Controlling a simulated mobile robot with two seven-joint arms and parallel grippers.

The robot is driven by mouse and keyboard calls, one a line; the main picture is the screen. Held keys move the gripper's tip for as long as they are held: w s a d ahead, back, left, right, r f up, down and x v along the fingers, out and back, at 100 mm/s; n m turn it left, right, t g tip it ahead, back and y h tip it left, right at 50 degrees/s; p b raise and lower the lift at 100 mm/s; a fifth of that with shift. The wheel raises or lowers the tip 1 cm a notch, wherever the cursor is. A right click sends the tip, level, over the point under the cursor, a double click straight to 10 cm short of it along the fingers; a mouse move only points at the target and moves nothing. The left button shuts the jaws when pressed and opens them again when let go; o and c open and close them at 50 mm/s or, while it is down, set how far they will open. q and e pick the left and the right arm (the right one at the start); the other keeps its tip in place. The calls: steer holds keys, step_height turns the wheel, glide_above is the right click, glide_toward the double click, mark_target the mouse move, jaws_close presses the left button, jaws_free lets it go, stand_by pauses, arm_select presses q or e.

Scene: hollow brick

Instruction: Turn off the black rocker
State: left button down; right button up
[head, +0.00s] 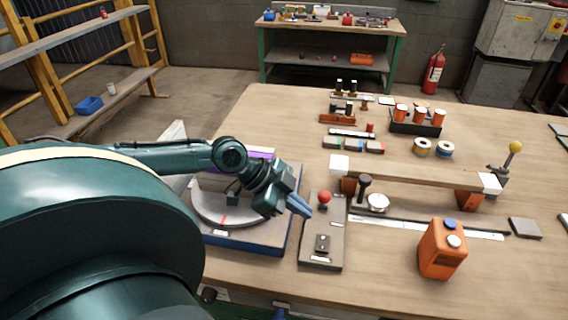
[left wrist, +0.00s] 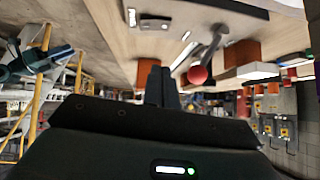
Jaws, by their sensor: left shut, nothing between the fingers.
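The black rocker (head: 322,243) sits on a small plate near the front end of a grey panel (head: 318,262). A lever with a red ball knob (head: 324,197) stands on the same panel behind it; this red ball also shows in the left wrist view (left wrist: 197,74). My left gripper (head: 306,210) is shut and empty, above the panel's left edge, left of the red knob and behind the rocker. Its closed fingers also show in the left wrist view (left wrist: 161,90). Which way the rocker is tipped is too small to tell. My right gripper is not in view.
A blue-based tray with a round dial (head: 250,240) lies left of the panel, under my left arm. A raised wooden shelf (head: 415,174) stands behind right. The tabletop between panel and box is clear.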

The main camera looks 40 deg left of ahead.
arm_select(q)
steer(key=v, duration=0.1)
steer(key=p+v, duration=0.1)
steer(key=v, duration=0.1)
steer(key=p+v, duration=0.1)
steer(key=shift+w+a+r, duration=0.15)
steer(key=shift+a+r, duration=0.15)
steer(key=shift+a, duration=0.2)
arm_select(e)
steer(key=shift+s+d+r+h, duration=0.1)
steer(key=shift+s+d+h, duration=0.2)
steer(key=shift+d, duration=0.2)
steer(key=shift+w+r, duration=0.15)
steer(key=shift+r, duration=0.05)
